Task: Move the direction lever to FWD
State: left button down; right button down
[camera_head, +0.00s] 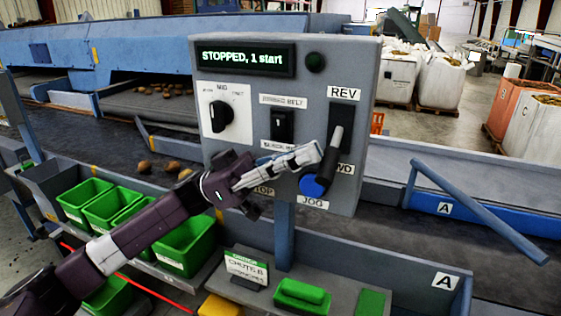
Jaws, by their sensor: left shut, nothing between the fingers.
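The direction lever (335,149) is a dark handle with a pale grey tip on the right of the grey control panel (232,134). It runs on a dark slot, with a REV label (344,93) above and a label partly reading "WD" (345,168) below. The lever slants, its pale tip up toward REV. My left gripper (318,152) is shut and empty, its fingertips just left of the lever's lower part; I cannot tell whether they touch. It hides part of the lower panel. My right gripper is out of view.
A blue knob (314,185) sits just below my gripper, above the JOG label. A black rocker switch (282,125) and a rotary knob (221,115) are to the left. The display (243,58) reads "STOPPED, 1 start". Green bins (186,246) stand below my arm.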

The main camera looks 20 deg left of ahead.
pick_arm(q)
jog(key=v, duration=1.1)
jog(key=shift+s+f, duration=0.1)
